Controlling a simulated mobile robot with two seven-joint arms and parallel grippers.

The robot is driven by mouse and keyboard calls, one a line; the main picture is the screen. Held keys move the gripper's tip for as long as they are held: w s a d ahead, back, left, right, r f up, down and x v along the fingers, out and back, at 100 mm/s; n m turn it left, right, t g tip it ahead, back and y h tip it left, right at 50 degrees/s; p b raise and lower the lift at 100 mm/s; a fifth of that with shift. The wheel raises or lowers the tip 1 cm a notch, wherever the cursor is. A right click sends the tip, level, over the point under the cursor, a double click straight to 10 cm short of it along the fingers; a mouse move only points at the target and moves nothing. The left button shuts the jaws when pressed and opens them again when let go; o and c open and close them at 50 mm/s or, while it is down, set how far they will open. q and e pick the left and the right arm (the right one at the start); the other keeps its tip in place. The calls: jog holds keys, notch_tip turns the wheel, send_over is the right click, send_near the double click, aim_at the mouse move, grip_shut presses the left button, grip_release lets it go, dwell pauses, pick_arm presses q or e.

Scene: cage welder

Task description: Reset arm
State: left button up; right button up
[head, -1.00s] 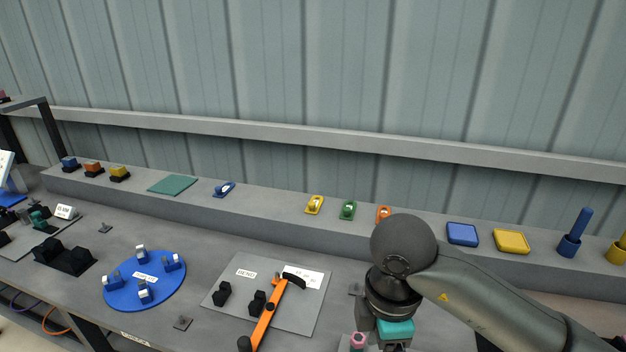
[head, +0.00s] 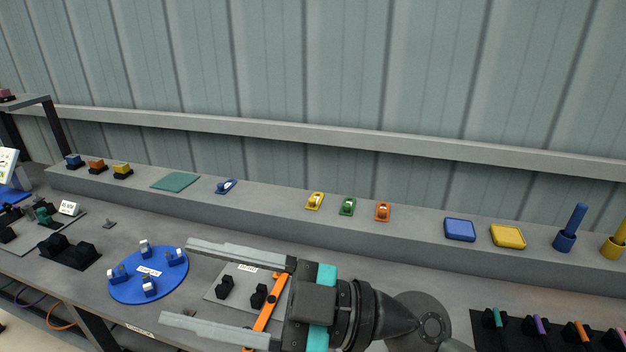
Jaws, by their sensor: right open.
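My right gripper (head: 226,294) reaches in from the lower right of the head view, its two long grey fingers wide apart and pointing left. Nothing is between the fingertips. The gripper is above the bench and covers much of the grey bend plate (head: 213,294). I cannot tell whether the gripper touches the lever. The lever's far end and the plate's right part are hidden. My left gripper is out of view.
A blue round plate (head: 125,289) with grey clamps lies left of the fingertips. A raised shelf (head: 410,229) behind holds coloured tags, a blue tray (head: 460,230), a yellow tray (head: 508,236) and a blue peg holder (head: 566,240). A black rack (head: 482,325) with coloured pens is lower right.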

jog(key=w+d+r+m+t+h, duration=0.2)
jog(key=w+d+m+t+h, duration=1)
jog(key=m+t, duration=0.65)
jog(key=d+f+m+g+h, duration=0.3)
jog(key=d+f+m+h, duration=0.45)
jog(key=d+f, duration=0.6)
jog(key=s+f+n+g+h, duration=0.1)
jog(key=s+f+n+g, duration=0.3)
jog(key=s+f+g, duration=1.25)
jog(key=s+f+t+b, duration=0.1)
jog(key=s+f+b, duration=0.2)
jog(key=f, duration=1.3)
jog(key=s+f+t+b, duration=0.1)
jog(key=s+f+b, duration=0.15)
jog(key=f, duration=1.25)
pick_arm(q)
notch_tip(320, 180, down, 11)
jog(key=b, duration=0.5)
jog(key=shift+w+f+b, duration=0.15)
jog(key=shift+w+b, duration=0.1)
jog(key=shift+b, duration=0.15)
pick_arm(e)
jog(key=s+d+f, duration=0.1)
jog(key=s+f, duration=0.6)
jog(key=f, duration=0.2)
jog(key=s+d+f+n+g, duration=0.1)
jog(key=s+d+f, duration=0.1)
jog(key=s+f, duration=0.6)
notch_tip(320, 180, down, 3)
jog(key=shift+d+r, duration=0.2)
